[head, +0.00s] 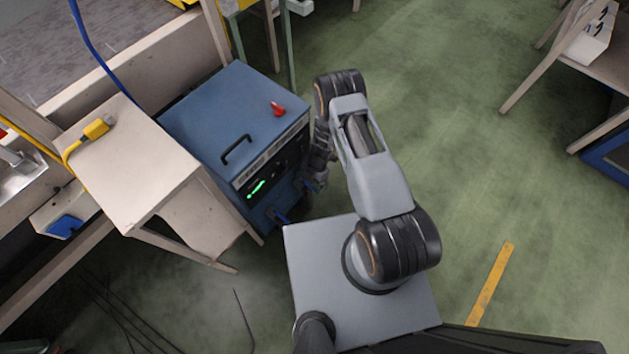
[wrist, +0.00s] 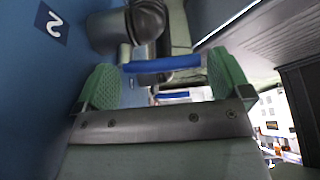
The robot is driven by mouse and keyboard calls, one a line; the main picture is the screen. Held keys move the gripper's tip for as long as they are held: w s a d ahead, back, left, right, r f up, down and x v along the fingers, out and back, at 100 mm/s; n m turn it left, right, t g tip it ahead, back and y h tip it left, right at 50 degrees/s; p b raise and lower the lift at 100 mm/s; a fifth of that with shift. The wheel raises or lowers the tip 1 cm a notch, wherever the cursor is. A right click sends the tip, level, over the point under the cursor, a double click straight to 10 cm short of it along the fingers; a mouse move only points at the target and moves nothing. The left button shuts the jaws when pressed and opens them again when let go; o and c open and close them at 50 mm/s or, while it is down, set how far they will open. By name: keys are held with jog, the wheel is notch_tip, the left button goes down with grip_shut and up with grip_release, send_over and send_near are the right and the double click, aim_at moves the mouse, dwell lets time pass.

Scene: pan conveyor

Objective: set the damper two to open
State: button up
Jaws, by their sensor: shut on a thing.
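A blue handle (wrist: 160,65) spans the gap between the green-padded fingers of my gripper (wrist: 163,80) in the wrist view. My gripper is shut on it, one pad at each end. A white 2 on a dark label (wrist: 52,22) is on the blue panel beside it, so this appears to be damper two's handle. A grey round fitting (wrist: 145,20) lies just beyond the handle. In the head view my gripper (head: 316,183) is low at the right side of the blue cabinet (head: 215,112), largely hidden by my arm. The damper's exact setting cannot be told.
A second blue bar (wrist: 178,95) shows beyond the fingers. A beige table (head: 130,165) stands left. Green floor (head: 450,130) is open to the right.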

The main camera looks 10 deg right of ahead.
jog(key=shift+s, duration=0.1)
dwell(0.3)
jog(key=o, duration=0.9)
jog(key=shift+d, duration=0.1)
jog(key=shift+p+v, duration=0.75)
jog(key=shift+v, duration=3)
